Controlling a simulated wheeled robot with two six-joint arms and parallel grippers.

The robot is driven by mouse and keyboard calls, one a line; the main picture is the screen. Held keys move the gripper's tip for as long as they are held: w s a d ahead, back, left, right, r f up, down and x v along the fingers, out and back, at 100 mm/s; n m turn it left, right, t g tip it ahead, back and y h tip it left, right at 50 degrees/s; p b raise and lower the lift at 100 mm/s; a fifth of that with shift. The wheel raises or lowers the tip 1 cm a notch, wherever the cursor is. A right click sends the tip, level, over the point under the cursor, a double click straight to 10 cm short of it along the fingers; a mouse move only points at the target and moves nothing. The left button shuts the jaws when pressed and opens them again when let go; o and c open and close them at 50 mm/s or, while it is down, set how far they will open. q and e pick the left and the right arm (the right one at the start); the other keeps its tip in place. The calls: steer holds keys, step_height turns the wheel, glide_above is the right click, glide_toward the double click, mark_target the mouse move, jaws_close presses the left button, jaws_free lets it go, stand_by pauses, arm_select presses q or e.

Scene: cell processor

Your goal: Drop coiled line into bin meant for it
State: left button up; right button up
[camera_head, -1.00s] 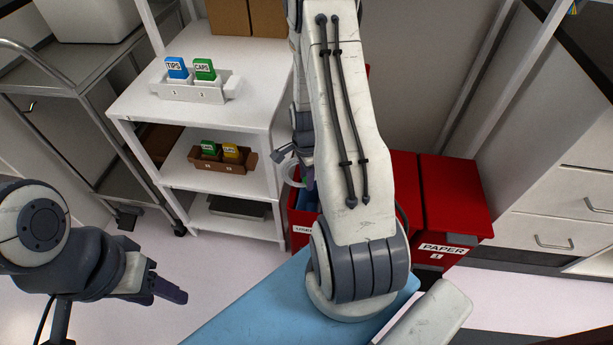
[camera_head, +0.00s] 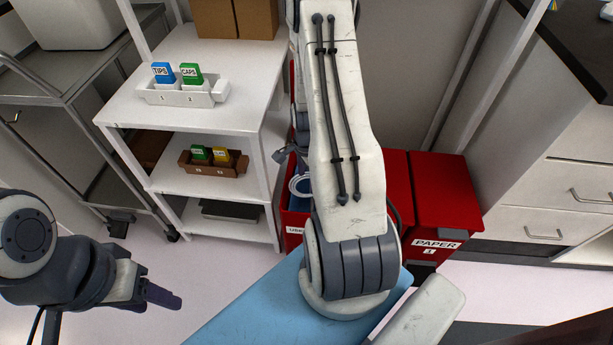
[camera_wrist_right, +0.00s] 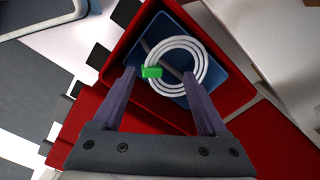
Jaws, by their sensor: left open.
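The coiled line is a white ring of several loops with a green tag; in the right wrist view the coil (camera_wrist_right: 202,72) lies inside the mouth of an open red bin (camera_wrist_right: 124,50), over a blue surface. I cannot tell whether it rests on the bottom. In the head view the coil (camera_head: 294,186) shows partly beside my right arm, in the red bin (camera_head: 289,217) with a partly hidden label. My right gripper (camera_wrist_right: 160,88) is open above the coil, its fingers apart and empty. My left gripper (camera_head: 165,296) is open and empty at the lower left.
A red bin labelled PAPER (camera_head: 447,195) stands to the right. A white shelf (camera_head: 135,110) at the left bears a tray (camera_head: 185,98) with TIPS and CAPS boxes, and a brown tray (camera_head: 213,170) below. Drawers stand at the far right.

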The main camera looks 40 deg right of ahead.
step_height(320, 180, up, 10)
steer(key=p, duration=0.3)
steer(key=shift+r, duration=0.25)
stand_by(0.7)
